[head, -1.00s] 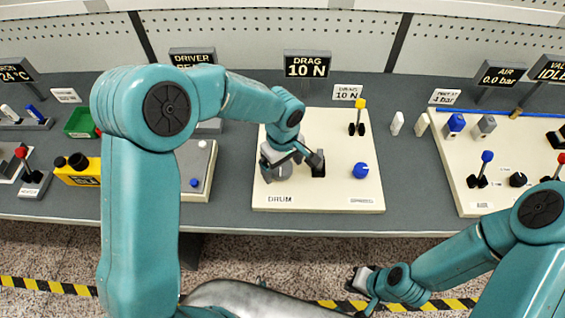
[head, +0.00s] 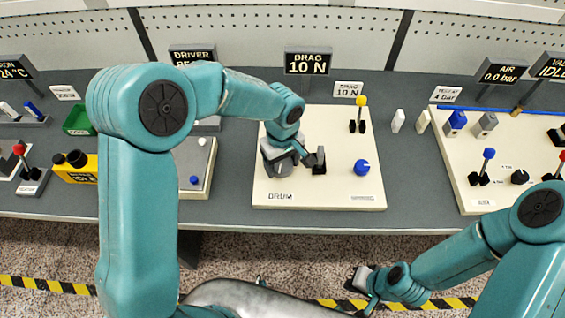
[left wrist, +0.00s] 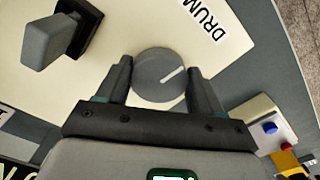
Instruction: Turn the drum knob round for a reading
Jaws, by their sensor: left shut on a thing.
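The drum knob (left wrist: 158,82) is a round grey knob with a white pointer line, on a cream panel (head: 340,190) by the DRUM label (left wrist: 204,20). My left gripper (left wrist: 159,68) has one finger on each side of the knob and is shut on it. In the head view, my left gripper (head: 281,162) is over the panel's left part and largely hides the knob. The DRAG display (head: 307,63) reads 10 N, and the small card (head: 348,89) below it also shows 10 N. My right gripper (head: 360,279) is in front of the bench, away from the panel; its jaws are unclear.
A grey-tipped black switch (head: 319,162) stands close to the left gripper; it also shows in the left wrist view (left wrist: 58,38). A blue knob (head: 362,167) and a yellow-tipped lever (head: 361,102) are further right. Another panel (head: 452,170) lies to the right.

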